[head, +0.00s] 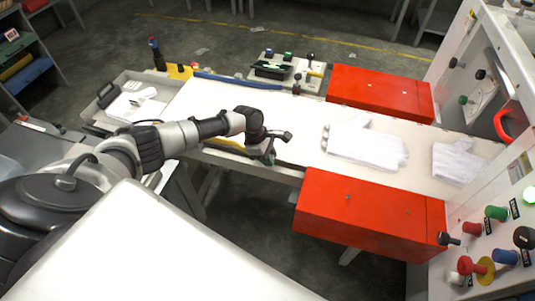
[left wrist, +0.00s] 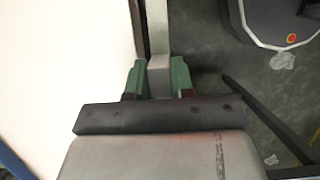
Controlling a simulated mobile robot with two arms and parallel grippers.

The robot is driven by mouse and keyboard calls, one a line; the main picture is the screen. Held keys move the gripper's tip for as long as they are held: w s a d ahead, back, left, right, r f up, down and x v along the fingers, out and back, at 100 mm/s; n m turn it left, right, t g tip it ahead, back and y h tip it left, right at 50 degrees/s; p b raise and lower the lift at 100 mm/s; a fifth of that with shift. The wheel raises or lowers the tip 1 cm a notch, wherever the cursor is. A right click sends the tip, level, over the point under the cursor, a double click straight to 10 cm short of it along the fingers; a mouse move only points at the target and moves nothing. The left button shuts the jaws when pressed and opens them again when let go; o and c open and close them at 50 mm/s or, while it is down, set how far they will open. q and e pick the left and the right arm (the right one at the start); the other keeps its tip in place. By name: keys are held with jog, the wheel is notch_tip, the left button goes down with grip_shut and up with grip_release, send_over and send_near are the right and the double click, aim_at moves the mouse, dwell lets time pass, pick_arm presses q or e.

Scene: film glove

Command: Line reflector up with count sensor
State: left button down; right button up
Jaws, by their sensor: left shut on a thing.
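My left gripper (head: 266,153) is at the near edge of the white conveyor belt (head: 225,103). In the left wrist view its green fingers (left wrist: 158,80) stand on either side of a small grey block (left wrist: 159,72) and are shut on it. This block is at the conveyor's side rail; I take it to be the reflector, but its face is hidden. A small dark upright piece (head: 297,84) stands at the belt's far edge, roughly across from the gripper; it may be the count sensor. My right gripper is not in view.
White gloves (head: 365,145) and another glove (head: 461,162) lie on the belt. Red boxes flank it at the far side (head: 380,93) and near side (head: 368,212). A control panel with coloured knobs (head: 497,213) stands at right. The belt's left half is clear.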

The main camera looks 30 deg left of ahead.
pick_arm(q)
jog(key=c, duration=1.2)
grip_release()
jog(key=shift+w+r, duration=0.25)
jog(key=shift+w, duration=0.05)
jog(key=shift+o, duration=1.2)
jog(key=shift+s+f, duration=0.15)
jog(key=v, duration=1)
jog(key=shift+a+r, duration=0.2)
jog(key=shift+r, duration=0.15)
